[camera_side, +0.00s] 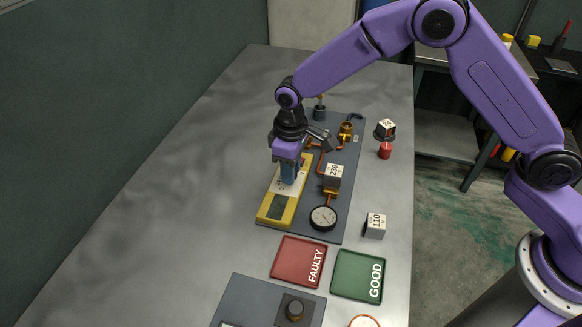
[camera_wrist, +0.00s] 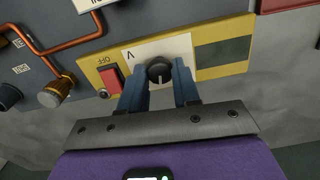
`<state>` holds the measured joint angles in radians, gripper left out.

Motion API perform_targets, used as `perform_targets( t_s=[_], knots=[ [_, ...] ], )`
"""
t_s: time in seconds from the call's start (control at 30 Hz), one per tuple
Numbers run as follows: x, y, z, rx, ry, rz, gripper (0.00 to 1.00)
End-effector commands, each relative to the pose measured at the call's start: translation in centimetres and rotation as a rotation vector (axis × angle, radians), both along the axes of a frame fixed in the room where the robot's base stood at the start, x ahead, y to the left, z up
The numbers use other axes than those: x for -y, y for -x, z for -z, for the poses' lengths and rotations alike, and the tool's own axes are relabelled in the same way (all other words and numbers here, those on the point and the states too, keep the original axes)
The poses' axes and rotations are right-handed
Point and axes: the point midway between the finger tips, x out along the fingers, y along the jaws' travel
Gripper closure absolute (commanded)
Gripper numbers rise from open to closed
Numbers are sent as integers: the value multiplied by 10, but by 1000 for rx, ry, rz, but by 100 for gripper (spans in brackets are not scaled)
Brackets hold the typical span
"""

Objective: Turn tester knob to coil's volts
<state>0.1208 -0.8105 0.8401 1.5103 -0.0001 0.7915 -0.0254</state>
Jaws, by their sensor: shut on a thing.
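The yellow tester (camera_side: 268,214) lies on the grey board, with a white dial face and a dark display. My gripper (camera_wrist: 160,67) is shut on the black knob (camera_wrist: 159,72), one blue finger at each side. The knob's pale pointer mark faces toward my palm; scale numbers are not readable. In the side view my gripper (camera_side: 289,176) points down at the tester and hides the knob. A coil marked 230 (camera_side: 333,177) sits on the board beside the tester.
A round gauge (camera_side: 323,218) and copper pipes are on the board. Blocks marked 110 (camera_side: 375,225) and 24 (camera_side: 386,129) stand to the right, with a red cap (camera_side: 384,151). Red FAULTY (camera_side: 280,272) and green GOOD (camera_side: 345,290) trays lie in front. The table's left is clear.

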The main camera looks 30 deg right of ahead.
Motion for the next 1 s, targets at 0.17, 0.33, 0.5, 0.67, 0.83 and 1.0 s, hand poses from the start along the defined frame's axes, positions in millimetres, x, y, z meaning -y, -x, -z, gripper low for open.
perform_targets(
  t_s=[0.17,0.33,0.5,0.67,0.83,1.0],
  knots=[
    [-1,1,-1,0,0,166,99],
    [-1,0,-1,-1,1,329,99],
    [-1,0,-1,0,0,485,99],
    [-1,0,-1,0,0,615,99],
    [0,0,-1,0,0,728,99],
    [0,0,-1,0,0,804,99]
  ],
)
